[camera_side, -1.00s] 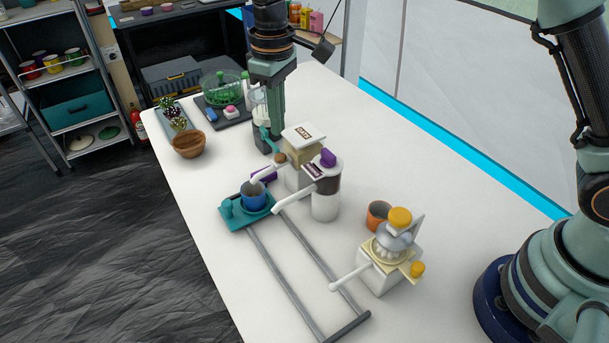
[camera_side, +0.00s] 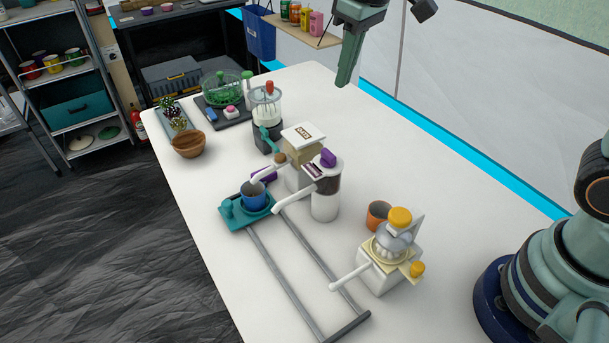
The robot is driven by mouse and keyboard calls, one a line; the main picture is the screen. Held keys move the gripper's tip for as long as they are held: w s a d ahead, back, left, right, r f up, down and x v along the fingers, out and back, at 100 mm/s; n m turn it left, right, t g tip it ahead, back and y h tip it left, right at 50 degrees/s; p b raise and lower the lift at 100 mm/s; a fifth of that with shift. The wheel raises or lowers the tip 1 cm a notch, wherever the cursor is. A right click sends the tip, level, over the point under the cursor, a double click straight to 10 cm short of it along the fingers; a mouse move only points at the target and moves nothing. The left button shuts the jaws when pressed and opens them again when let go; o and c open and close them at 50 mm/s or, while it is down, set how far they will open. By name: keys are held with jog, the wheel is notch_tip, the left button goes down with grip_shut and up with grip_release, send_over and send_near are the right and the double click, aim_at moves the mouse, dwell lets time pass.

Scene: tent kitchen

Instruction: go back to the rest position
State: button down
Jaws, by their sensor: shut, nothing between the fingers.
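My gripper (camera_side: 346,72) is at the top of the side view, raised above the far part of the white table (camera_side: 220,220). Its fingers point down and look closed together, with nothing held. It is apart from everything on the table. The arm's middle links are out of the picture above. My base stands at the right edge.
A blue cup (camera_side: 254,196) sits on a teal sliding carriage (camera_side: 233,222) on grey rails (camera_side: 290,285). Dispensers (camera_side: 325,205), a juicer (camera_side: 385,270), an orange cup (camera_side: 377,215), a blender (camera_side: 266,115) and a wooden bowl (camera_side: 188,144) stand on the table. The front left is clear.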

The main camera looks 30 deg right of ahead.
jog(key=s+d+m+t, duration=0.3)
jog(key=s+d, duration=0.7)
jog(key=s, duration=0.2)
jog(key=shift+d+f+m+h, duration=0.2)
jog(key=shift+f+m+h, duration=0.1)
jog(key=shift+f, duration=0.1)
